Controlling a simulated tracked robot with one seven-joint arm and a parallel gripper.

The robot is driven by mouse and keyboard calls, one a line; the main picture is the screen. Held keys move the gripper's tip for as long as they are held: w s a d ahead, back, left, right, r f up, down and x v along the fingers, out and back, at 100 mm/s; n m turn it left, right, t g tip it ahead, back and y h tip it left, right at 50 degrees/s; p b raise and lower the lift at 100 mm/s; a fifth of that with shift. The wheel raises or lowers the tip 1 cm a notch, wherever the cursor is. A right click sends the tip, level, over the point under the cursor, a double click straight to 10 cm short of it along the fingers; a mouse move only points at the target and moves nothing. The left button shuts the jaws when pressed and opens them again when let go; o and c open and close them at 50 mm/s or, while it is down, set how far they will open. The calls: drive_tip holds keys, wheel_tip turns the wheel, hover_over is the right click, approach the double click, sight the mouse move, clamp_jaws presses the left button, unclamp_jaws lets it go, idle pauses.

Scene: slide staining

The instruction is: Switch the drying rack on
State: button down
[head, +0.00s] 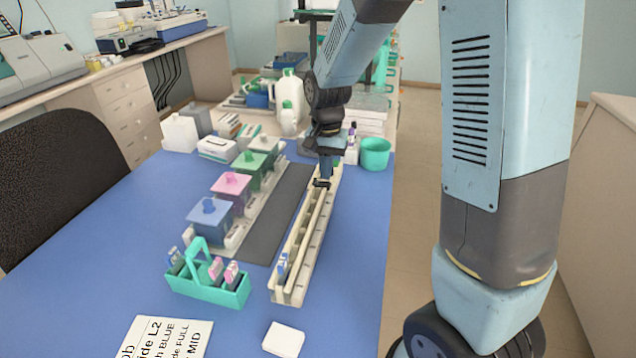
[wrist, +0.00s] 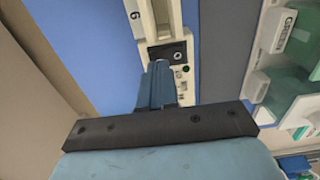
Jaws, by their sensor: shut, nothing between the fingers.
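The drying rack (head: 297,245) is a long cream rail unit on the blue table, running away from me. A slide with a blue label (head: 282,264) stands at its near end. My gripper (head: 322,184) is shut and empty, pointing down over the rack's far end. In the wrist view the shut fingertips (wrist: 158,68) are beside a dark square panel with a round switch (wrist: 178,55) on the rack's end. I cannot tell whether the fingers touch the rack.
A teal slide carrier (head: 208,287) with several slides stands left of the rack's near end. Blue (head: 209,222), pink (head: 232,188) and green lidded jars line the left. A teal cup (head: 375,153) stands behind, right of the gripper. The table right of the rack is clear.

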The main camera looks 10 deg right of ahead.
sight(326, 183)
drive_tip(key=shift+f, duration=0.85)
idle(1.1)
drive_tip(key=shift+r, duration=3.5)
drive_tip(key=s+d+r+n+t, duration=0.1)
drive_tip(key=s+d+r+t, duration=0.1)
drive_tip(key=s+d+r, duration=0.2)
drive_tip(key=s+d+r+n+t, duration=0.1)
drive_tip(key=s+d+r, duration=0.3)
drive_tip(key=s, duration=0.7)
drive_tip(key=s+d+r+n+t, duration=0.2)
drive_tip(key=s+d+r, duration=0.1)
drive_tip(key=s+r, duration=0.3)
drive_tip(key=shift+s+d+r+t, duration=0.3)
drive_tip(key=shift+s+d+r, duration=0.1)
drive_tip(key=shift+s, duration=0.6)
